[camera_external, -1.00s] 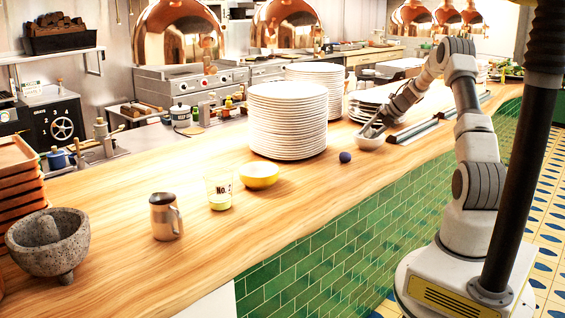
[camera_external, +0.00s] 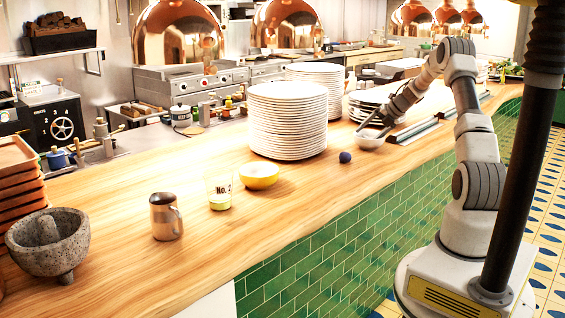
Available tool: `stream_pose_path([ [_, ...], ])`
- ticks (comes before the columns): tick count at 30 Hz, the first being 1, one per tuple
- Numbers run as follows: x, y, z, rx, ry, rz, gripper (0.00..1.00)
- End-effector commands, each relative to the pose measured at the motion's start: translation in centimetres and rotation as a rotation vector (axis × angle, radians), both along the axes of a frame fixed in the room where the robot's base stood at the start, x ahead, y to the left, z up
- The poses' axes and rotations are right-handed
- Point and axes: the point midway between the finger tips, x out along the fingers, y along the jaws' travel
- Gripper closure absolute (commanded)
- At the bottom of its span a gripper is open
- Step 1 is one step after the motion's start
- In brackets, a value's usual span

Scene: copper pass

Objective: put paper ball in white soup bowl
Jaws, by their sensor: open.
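The white soup bowl (camera_external: 369,143) stands on the wooden counter, just right of the tall plate stack. My gripper (camera_external: 377,129) is open, tilted down over the bowl's far right rim. The fingertips are small here, and I cannot tell if they touch the bowl. No paper ball can be made out for sure; the inside of the bowl is mostly hidden at this angle. A small dark blue ball (camera_external: 345,157) lies on the counter, left of and nearer than the bowl. I cannot tell if it is paper.
Tall plate stacks (camera_external: 288,122) stand left of the bowl, and a lower plate stack (camera_external: 366,103) is behind it. A yellow bowl (camera_external: 260,177), a glass (camera_external: 219,192), a metal mug (camera_external: 166,217) and a stone mortar (camera_external: 48,246) stand farther left. The counter's front edge is clear.

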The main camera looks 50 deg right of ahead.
Motion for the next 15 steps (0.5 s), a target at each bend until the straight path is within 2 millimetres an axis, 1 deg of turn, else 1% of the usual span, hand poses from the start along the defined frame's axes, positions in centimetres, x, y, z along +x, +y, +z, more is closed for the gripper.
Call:
stream_pose_path([
  [2,-0.1,0.0,0.1,0.0,0.001,-0.001,0.19],
  [5,0.0,0.0,1.0,0.0,0.001,0.0,0.19],
  [15,0.0,0.0,6.2,0.0,0.001,0.0,0.19],
])
